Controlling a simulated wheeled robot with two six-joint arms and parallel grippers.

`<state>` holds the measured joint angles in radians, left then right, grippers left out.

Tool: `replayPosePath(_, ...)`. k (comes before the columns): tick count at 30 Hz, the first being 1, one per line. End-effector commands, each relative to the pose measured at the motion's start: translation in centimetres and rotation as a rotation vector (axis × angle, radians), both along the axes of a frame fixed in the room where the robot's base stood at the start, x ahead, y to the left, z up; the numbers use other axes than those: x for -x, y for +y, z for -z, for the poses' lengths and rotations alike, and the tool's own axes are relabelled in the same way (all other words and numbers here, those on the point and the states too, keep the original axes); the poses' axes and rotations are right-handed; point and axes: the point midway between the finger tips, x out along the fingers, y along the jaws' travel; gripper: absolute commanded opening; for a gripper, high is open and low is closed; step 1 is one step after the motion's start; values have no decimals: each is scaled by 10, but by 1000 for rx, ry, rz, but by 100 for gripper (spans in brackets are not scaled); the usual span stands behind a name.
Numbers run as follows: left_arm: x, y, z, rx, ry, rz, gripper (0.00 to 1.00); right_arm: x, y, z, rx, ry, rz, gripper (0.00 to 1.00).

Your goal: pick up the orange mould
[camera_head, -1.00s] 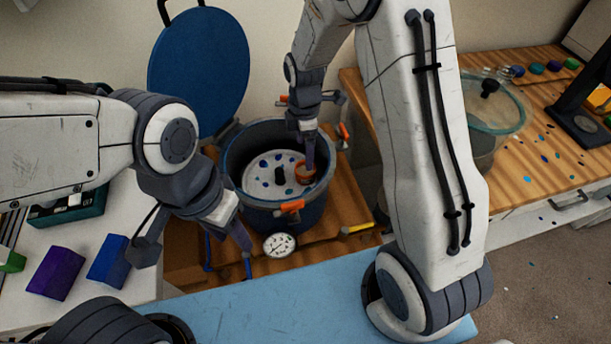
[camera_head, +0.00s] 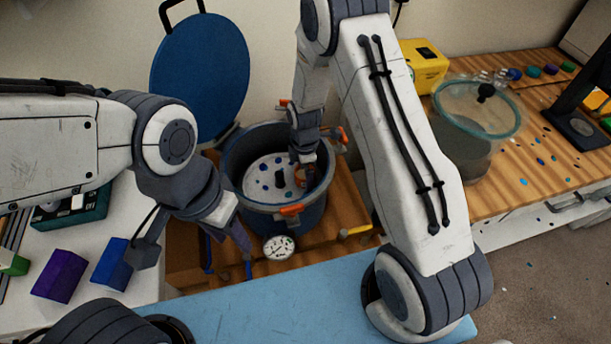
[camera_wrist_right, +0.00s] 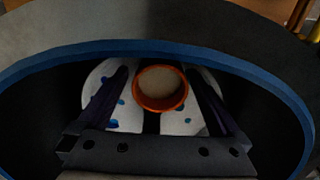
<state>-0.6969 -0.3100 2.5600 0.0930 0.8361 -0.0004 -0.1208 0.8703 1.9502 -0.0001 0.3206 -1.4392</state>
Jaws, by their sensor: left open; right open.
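The orange mould (camera_wrist_right: 160,90) is a small round orange cup with a greyish-cream fill. It sits upright on the white spotted plate (camera_wrist_right: 180,122) inside the dark blue pot (camera_head: 232,170). In the head view the mould (camera_head: 299,177) is partly hidden by my right gripper (camera_head: 308,170). My right gripper reaches down into the pot and is open. In the right wrist view its two fingers lie on either side of the mould; I cannot tell whether they touch it. My left gripper (camera_head: 240,238) is open and empty, in front and left of the pot.
The pot's rim has orange clamps (camera_head: 291,210); its round blue lid (camera_head: 200,70) stands open behind. A gauge (camera_head: 279,247) is in front. A clear-lidded container (camera_head: 470,130) and a yellow box (camera_head: 424,65) are at right. Purple (camera_head: 59,276) and blue (camera_head: 112,264) blocks lie left.

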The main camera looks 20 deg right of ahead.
Motion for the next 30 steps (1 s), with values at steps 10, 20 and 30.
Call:
replayPosePath(10, 0, 0, 0, 0, 0, 0, 45, 0, 0, -1, 0, 0, 0, 13)
replayPosePath(20, 0, 0, 2, 0, 0, 0, 45, -1, 0, -20, -1, -4, 0, 13)
replayPosePath(30, 0, 0, 7, 0, 0, 0, 45, -1, 0, -85, -1, -4, 0, 13)
